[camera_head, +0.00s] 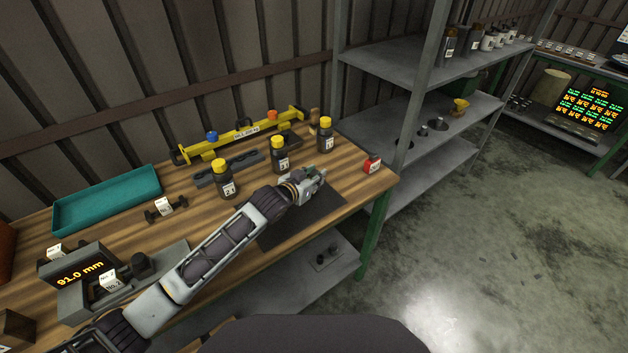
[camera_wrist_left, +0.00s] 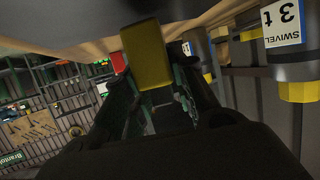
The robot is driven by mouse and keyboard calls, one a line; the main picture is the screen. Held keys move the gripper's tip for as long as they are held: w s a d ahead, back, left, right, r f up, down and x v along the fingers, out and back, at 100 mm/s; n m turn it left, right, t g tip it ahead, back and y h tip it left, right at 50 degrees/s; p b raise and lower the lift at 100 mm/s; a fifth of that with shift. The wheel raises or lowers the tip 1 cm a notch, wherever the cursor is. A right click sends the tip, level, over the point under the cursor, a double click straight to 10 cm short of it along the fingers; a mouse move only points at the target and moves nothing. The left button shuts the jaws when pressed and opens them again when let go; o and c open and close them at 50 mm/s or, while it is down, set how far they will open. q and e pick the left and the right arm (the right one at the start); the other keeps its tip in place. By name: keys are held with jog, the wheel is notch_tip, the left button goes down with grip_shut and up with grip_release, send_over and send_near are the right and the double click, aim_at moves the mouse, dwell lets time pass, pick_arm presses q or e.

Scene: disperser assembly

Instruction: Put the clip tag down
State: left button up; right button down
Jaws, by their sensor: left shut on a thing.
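My left gripper (camera_head: 318,176) reaches in over the right part of the workbench, above the dark mat (camera_head: 300,218). In the left wrist view its fingers (camera_wrist_left: 148,105) are shut on a yellow, flat-faced piece (camera_wrist_left: 146,55), which looks like the clip tag. The piece sticks out beyond the fingertips, close to the wooden bench top; I cannot tell whether it touches. In the head view the piece is too small or hidden to make out. My right gripper is not in view.
Black bottles with yellow caps (camera_head: 279,158) stand just behind the gripper. A red tagged item (camera_head: 372,164) sits near the bench's right edge. A yellow beam (camera_head: 240,135), a teal tray (camera_head: 107,198) and a gauge reading 91.0 mm (camera_head: 80,272) are farther left. Grey shelves (camera_head: 420,150) stand right.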

pick_arm(q)
jog(key=shift+f, duration=0.7)
jog(key=shift+f, duration=0.1)
jog(key=o, duration=1)
jog(key=shift+o, duration=0.2)
jog(key=shift+v, duration=6.05)
